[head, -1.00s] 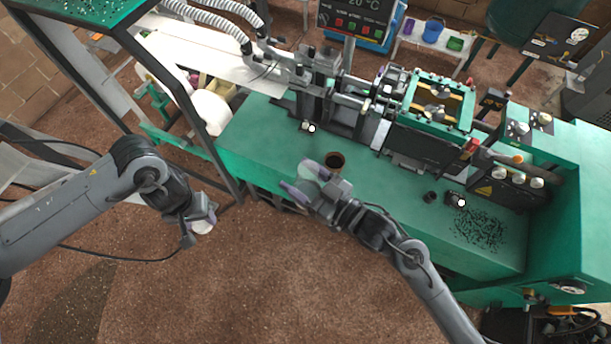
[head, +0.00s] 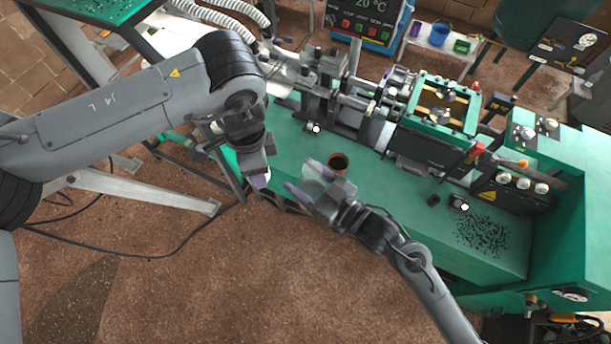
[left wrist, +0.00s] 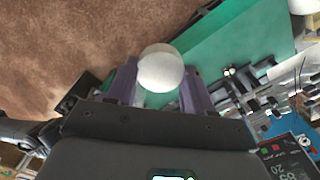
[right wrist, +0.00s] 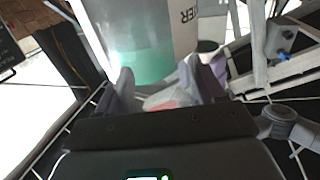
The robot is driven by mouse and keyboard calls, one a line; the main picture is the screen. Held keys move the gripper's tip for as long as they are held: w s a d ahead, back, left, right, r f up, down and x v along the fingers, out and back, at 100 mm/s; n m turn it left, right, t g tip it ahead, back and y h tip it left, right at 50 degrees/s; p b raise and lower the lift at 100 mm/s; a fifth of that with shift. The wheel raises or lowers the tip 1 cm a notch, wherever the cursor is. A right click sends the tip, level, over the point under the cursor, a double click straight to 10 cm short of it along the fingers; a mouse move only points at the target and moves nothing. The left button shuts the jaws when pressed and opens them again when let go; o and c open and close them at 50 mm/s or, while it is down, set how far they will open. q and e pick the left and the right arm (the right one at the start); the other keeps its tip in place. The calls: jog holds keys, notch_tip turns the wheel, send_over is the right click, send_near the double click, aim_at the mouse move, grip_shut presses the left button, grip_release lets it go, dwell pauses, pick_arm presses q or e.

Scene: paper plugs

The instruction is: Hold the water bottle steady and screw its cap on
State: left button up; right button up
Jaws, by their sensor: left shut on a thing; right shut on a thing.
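The water bottle (right wrist: 150,45) is large and translucent, with a green-tinted part and dark lettering in the right wrist view. My right gripper (head: 306,182) is shut on it. In the head view only a pale, see-through part of the bottle (head: 317,174) shows at the fingers. The white round cap (left wrist: 161,69) is between the purple fingers of my left gripper (left wrist: 158,84), which is shut on it. In the head view the left gripper (head: 263,181) is to the left of the right one, with a gap between them. The bottle's mouth cannot be made out.
The green machine bench (head: 400,205) runs behind the grippers, with a brown round cup or hole (head: 338,162) close to the right gripper. Dark pellets (head: 483,235) lie at its right.

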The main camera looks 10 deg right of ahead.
aim_at(313, 176)
pick_arm(q)
jog(key=s+d+r+m, duration=0.3)
jog(key=d+r+m, duration=0.8)
jog(key=m, duration=0.3)
jog(key=shift+s, duration=0.4)
jog(key=shift+f, duration=0.1)
jog(key=shift+f, duration=1.95)
jog(key=shift+f, duration=0.85)
jog(key=shift+f, duration=0.6)
